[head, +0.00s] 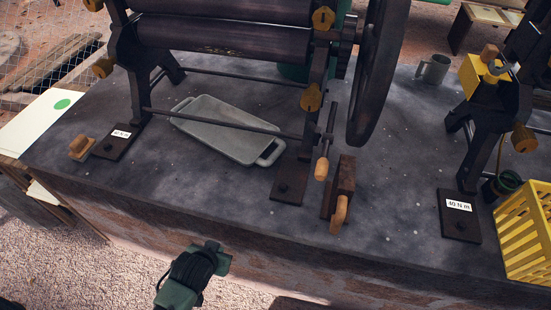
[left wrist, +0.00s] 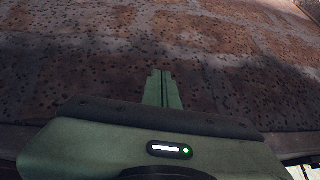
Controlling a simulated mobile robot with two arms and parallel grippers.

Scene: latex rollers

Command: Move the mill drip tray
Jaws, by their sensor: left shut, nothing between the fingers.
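The drip tray (head: 222,128) is a grey metal tray with a loop handle at each end. It lies on the dark bench top under the mill rollers (head: 225,38), slanting from upper left to lower right. A thin crossbar of the mill frame passes in front of it and hides a strip of it. My left gripper (head: 222,252) is below and in front of the bench's front edge, apart from the tray. In the left wrist view its fingers (left wrist: 162,88) are together and empty, facing the rough brown bench front. My right gripper is not in view.
The mill's feet (head: 288,185), a large flywheel (head: 378,75) and wooden-handled tools (head: 340,200) stand around the tray. A wooden-handled block (head: 82,147) sits at left. A grey mug (head: 433,69) and a yellow crate (head: 525,235) are at right.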

